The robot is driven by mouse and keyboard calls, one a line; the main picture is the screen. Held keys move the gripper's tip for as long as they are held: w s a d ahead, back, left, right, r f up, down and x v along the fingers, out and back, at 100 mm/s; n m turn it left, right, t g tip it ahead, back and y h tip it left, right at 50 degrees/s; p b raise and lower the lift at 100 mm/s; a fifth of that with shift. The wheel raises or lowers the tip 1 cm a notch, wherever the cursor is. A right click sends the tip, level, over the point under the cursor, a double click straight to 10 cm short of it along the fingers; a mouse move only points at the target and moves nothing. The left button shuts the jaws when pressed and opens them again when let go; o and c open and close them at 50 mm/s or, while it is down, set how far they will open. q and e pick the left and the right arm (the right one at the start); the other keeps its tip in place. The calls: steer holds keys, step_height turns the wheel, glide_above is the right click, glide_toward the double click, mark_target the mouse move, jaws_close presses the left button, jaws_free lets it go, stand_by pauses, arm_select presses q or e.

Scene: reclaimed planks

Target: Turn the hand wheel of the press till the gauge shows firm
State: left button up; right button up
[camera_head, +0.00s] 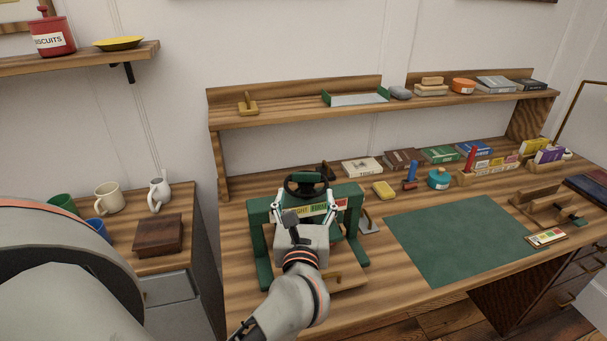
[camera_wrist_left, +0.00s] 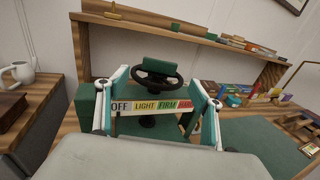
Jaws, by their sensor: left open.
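The press (camera_head: 258,238) has a green frame and stands at the left front of the workbench. Its black hand wheel (camera_head: 306,184) sits on top and also shows in the left wrist view (camera_wrist_left: 157,69). Below the wheel, the gauge strip (camera_wrist_left: 147,106) reads OFF, LIGHT, FIRM and HARD; I cannot make out a pointer on it. My left gripper (camera_head: 306,203) is open, in front of the wheel, with its fingers spread to either side. I see no contact with the wheel. My gripper's body hides the lower press in the head view. My right gripper is not in view.
A green mat (camera_head: 460,240) lies right of the press. A raised shelf (camera_head: 290,115) runs along the back. A side cabinet with mugs and a wooden box (camera_head: 158,235) stands left.

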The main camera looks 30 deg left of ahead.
mark_target(306, 178)
arm_select(q)
steer(key=p+x, duration=0.1)
steer(key=x, duration=0.6)
steer(key=shift+w+a, duration=0.1)
steer(key=shift+w, duration=0.05)
steer(key=c, duration=1.1)
